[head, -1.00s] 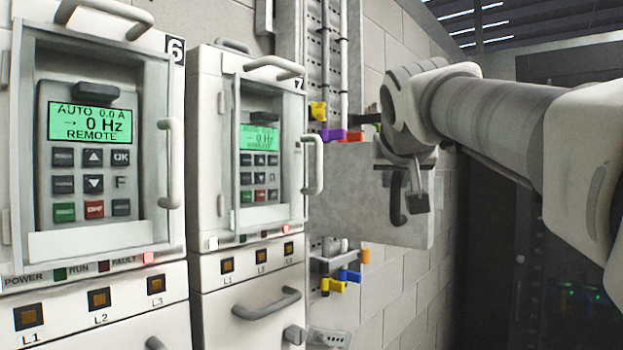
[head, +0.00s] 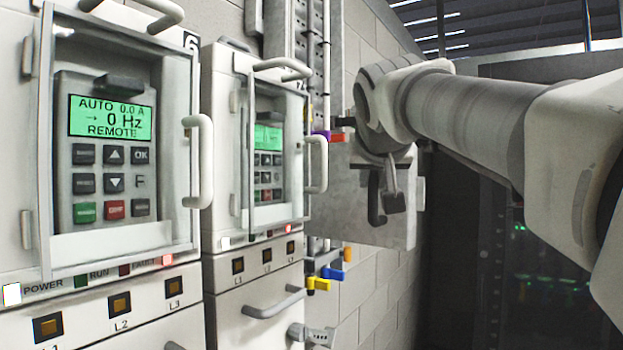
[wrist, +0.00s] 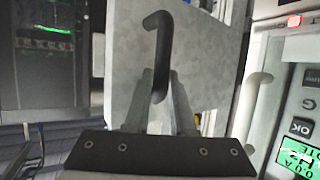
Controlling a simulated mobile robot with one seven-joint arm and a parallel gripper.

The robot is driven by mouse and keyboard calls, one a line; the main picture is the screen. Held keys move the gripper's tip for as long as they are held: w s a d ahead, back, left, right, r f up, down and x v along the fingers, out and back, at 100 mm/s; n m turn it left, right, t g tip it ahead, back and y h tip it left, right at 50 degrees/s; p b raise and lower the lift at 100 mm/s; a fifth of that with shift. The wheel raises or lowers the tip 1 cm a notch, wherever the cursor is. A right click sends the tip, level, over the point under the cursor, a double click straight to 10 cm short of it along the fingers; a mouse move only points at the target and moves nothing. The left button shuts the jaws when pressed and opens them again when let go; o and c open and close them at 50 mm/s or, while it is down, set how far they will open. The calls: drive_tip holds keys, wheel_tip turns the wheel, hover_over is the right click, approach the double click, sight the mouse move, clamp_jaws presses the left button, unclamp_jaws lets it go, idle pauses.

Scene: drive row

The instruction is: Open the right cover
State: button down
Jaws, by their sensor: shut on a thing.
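A grey metal cover panel (head: 345,215) stands at the right of the drive row, beyond drive 7, with a black bar handle (head: 376,200) on its face. My gripper (head: 388,185) is at this handle in the head view. In the wrist view the two fingers of my gripper (wrist: 160,95) are shut on the lower part of the black handle (wrist: 163,50), with the grey panel (wrist: 205,55) behind. The panel's hinge side cannot be made out clearly.
Two drives with clear doors stand on the left: drive 6 (head: 45,130) is nearer, drive 7 (head: 228,190) beyond it. Their light handles (head: 198,160) stick out toward my arm. Coloured levers (head: 318,284) sit below the panel. A dark rack (head: 560,220) is at the right.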

drive_tip(key=shift+s+a+r, duration=0.1)
drive_tip(key=shift+a+r, duration=0.05)
drive_tip(key=shift+a, duration=0.3)
drive_tip(key=c, duration=0.8)
unclamp_jaws()
drive_tip(key=shift+o, duration=0.2)
drive_tip(key=shift+d, duration=0.1)
